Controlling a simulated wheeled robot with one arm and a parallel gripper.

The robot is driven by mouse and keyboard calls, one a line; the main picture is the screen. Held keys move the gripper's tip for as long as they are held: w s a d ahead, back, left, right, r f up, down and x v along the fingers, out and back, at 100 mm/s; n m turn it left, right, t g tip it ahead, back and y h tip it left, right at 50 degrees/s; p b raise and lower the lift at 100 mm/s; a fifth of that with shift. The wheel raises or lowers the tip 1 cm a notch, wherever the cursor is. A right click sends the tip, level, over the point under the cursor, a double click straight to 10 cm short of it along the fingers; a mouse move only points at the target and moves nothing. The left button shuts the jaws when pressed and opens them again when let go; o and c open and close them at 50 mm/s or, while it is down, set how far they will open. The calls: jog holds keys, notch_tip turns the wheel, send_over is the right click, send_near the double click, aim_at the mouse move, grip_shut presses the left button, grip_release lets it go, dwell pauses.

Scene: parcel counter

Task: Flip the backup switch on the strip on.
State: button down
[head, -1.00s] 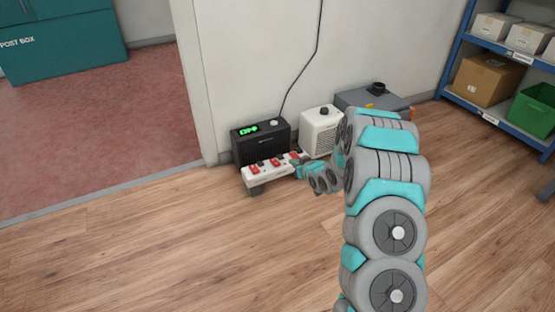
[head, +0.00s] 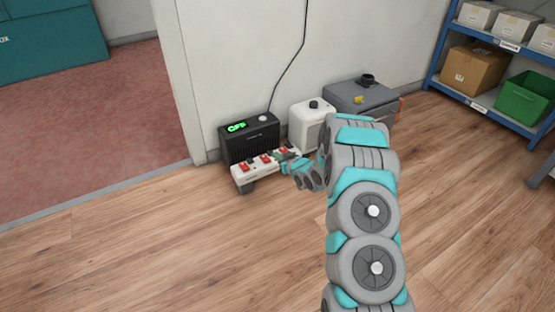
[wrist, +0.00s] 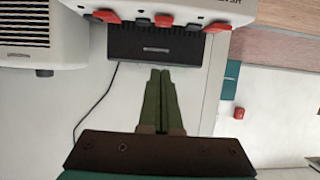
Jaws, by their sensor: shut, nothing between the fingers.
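The white power strip (head: 262,174) stands at the foot of the wall, with several red switches along its top. It also shows across the top of the wrist view (wrist: 190,10), where three red switches (wrist: 163,20) are visible. Their labels are mostly cut off or too small to read, so I cannot tell which is the backup switch. My gripper (head: 281,160) is at the right part of the strip in the head view and partly hides it. In the wrist view my gripper (wrist: 160,72) is shut and empty, its tips apart from the switches in the picture.
A black box (head: 255,147) with a green display reading "OFF" stands behind the strip. A white heater-like box (head: 309,131) and a grey case (head: 355,98) stand to its right. A cable (head: 290,62) runs up the wall. The floor in front (head: 170,240) is clear.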

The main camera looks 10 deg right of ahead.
aim_at(265, 158)
jog(key=w+f, duration=0.2)
jog(key=w+a+f+b, duration=0.1)
jog(key=w, duration=0.1)
jog(key=w+a+f, duration=0.1)
jog(key=w+f, duration=0.1)
jog(key=shift+w+f, duration=0.15)
jog(key=shift+f, duration=0.2)
jog(key=shift+f+b, duration=0.3)
jog(key=shift+f, duration=0.25)
jog(key=shift+s+f, duration=0.2)
jog(key=shift+f, duration=0.3)
jog(key=shift+r, duration=0.1)
jog(key=shift+r+p, duration=0.55)
jog(key=shift+r, duration=0.25)
